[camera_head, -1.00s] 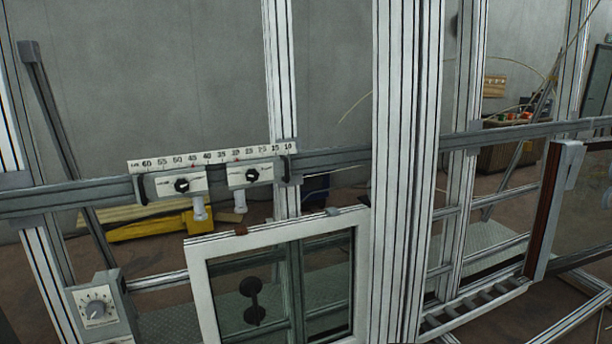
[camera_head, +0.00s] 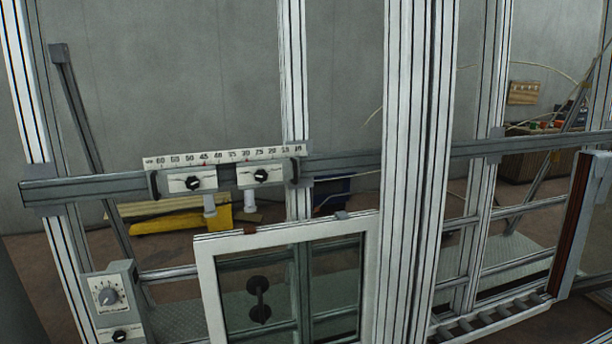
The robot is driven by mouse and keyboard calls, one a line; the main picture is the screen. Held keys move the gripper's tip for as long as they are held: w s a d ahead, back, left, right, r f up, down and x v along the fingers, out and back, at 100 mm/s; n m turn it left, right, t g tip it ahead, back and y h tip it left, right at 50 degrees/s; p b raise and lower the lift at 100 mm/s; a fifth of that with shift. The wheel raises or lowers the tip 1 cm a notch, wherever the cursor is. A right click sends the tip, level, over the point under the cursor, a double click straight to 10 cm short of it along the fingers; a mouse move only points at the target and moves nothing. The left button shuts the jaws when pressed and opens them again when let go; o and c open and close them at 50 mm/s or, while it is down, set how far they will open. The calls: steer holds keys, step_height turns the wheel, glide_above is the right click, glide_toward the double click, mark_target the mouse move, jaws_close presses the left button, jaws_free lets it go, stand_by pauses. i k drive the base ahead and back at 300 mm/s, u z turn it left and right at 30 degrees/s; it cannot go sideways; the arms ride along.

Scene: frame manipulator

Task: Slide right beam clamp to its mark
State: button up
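Two beam clamps sit side by side on the grey horizontal beam (camera_head: 95,190), below a white numbered scale (camera_head: 225,158). The right beam clamp (camera_head: 260,173) has a black knob and a white handle hanging below it. The left beam clamp (camera_head: 192,182) looks the same. Small red marks show on the scale, one near 45 and one near 30. The right clamp lies below the lower-numbered part of the scale, close to the right black end stop (camera_head: 294,170). My gripper is not in view.
A white-framed window panel (camera_head: 287,230) with a black double-knob handle stands below the beam. A dial box (camera_head: 112,295) is at the lower left. A thick aluminium upright (camera_head: 412,170) crosses the beam right of the scale. Yellow material (camera_head: 180,222) lies on the floor behind.

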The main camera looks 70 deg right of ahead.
mark_target(280, 171)
steer(key=z, duration=0.15)
steer(key=i, duration=1)
steer(key=u, duration=0.1)
